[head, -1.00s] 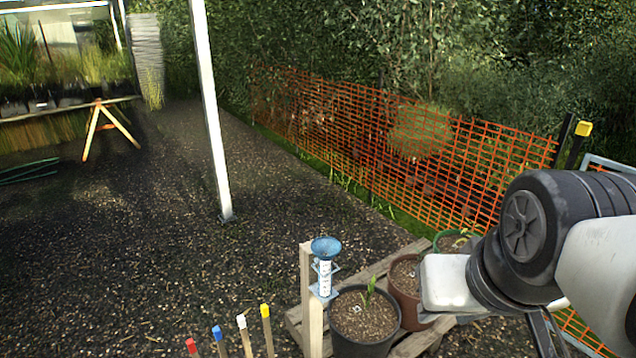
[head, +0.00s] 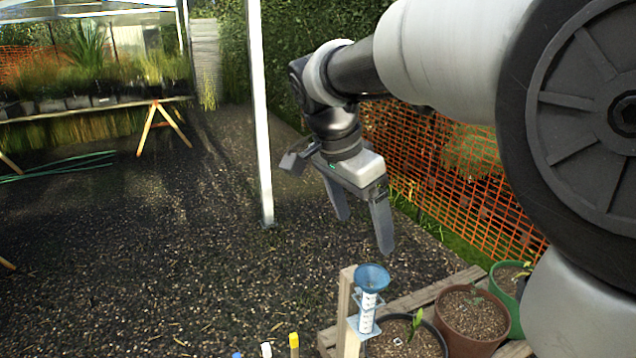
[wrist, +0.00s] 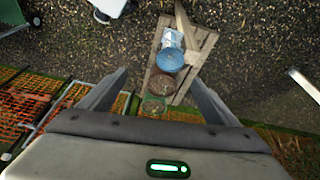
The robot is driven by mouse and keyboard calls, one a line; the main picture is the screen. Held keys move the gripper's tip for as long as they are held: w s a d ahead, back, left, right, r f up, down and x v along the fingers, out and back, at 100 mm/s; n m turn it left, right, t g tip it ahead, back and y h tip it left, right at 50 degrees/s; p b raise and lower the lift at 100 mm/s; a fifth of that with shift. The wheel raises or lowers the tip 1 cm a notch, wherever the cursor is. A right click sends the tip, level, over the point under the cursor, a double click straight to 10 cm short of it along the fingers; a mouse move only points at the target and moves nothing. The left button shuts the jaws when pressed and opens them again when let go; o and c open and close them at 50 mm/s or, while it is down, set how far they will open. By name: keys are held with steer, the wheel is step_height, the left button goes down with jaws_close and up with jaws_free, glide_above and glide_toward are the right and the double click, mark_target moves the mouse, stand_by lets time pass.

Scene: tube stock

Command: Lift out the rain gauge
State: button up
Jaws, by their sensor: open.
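The rain gauge (head: 368,300) is a clear tube with white markings and a blue funnel top. It stands upright in a bracket on a wooden post (head: 348,315). In the wrist view its blue funnel (wrist: 170,60) shows from above, beyond and between my fingertips. My gripper (head: 364,232) is open and empty, pointing down, above the gauge in the head picture. It also shows in the wrist view (wrist: 157,80), with its fingers wide apart. The gap between gripper and gauge is clear of contact.
A black pot (head: 425,345), a brown pot (head: 470,318) and a green pot (head: 512,290) stand beside the post on a wooden pallet (head: 440,290). A white pole (head: 259,120) rises behind. Orange mesh fence (head: 440,160) runs at the right. Open gravel (head: 150,260) lies left.

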mark_target(370, 276)
steer(key=w+a+f+m+h, duration=0.1)
steer(key=w+a+f+m, duration=0.1)
steer(key=w+f+m, duration=0.15)
steer(key=shift+g, duration=0.3)
steer(key=x, duration=1.1)
steer(key=b+x, duration=0.1)
steer(key=x, duration=0.4)
steer(key=shift+w+d+f, duration=0.2)
steer(key=shift+w+d, duration=0.05)
steer(key=shift+w, duration=0.15)
steer(key=c, duration=1.6)
steer(key=shift+r, duration=0.1)
